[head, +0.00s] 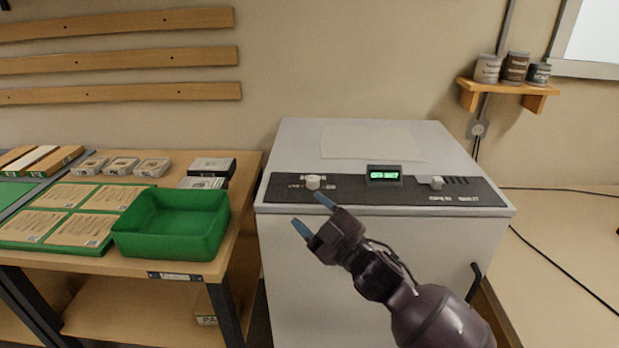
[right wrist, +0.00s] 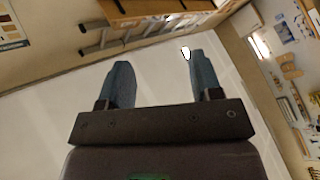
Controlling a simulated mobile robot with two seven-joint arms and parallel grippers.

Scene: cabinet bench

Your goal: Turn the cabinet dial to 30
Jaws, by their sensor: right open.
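The cabinet (head: 345,265) is a light grey box with a dark control strip along its top front. The dial is a small pale knob (head: 313,182) at the left of that strip, with small markings I cannot read. My right gripper (head: 313,214) is open and empty, its blue fingertips just in front of and below the dial in the head view, apart from it. The right wrist view shows both fingers (right wrist: 158,62) spread with nothing held between them. A small white spot shows by one fingertip there; I cannot tell what it is. My left gripper is out of view.
A lit green display (head: 384,176) sits mid-strip, its text too blurred to read. Another pale knob (head: 437,183) is to its right, above OPEN and SHUT lettering. A green bin (head: 172,247) stands on the left bench. A black handle (head: 475,283) projects at the cabinet's right front.

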